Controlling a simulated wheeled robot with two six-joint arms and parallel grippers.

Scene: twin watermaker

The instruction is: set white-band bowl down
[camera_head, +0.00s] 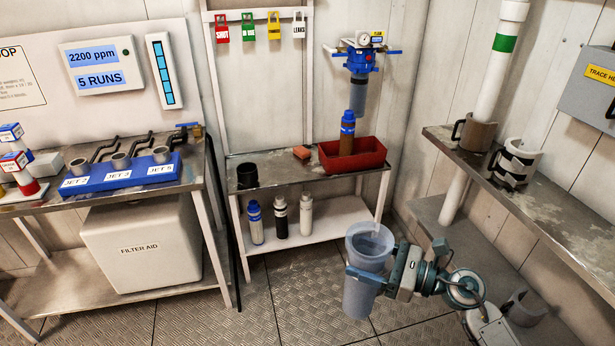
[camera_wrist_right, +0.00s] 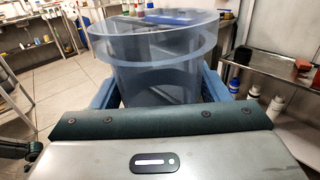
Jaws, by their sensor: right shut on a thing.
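My right gripper (camera_head: 369,276) is shut on a tall translucent blue-grey bowl (camera_head: 362,297), which it holds upright over the floor, in front of the middle bench. The bowl's wide open top faces up. In the right wrist view the bowl (camera_wrist_right: 155,80) stands between the blue fingers of the gripper (camera_wrist_right: 160,98), and a paler band runs around it below the rim. I cannot tell if that band is white. The bowl touches no surface that I can see. My left gripper is in neither view.
The middle bench (camera_head: 285,167) carries a black cup (camera_head: 247,175), an orange block (camera_head: 301,153) and a red tray (camera_head: 352,162) with a brown bottle (camera_head: 347,135). A filter head (camera_head: 362,60) hangs above. The right shelf (camera_head: 545,205) has bare room. Several bottles stand below the bench.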

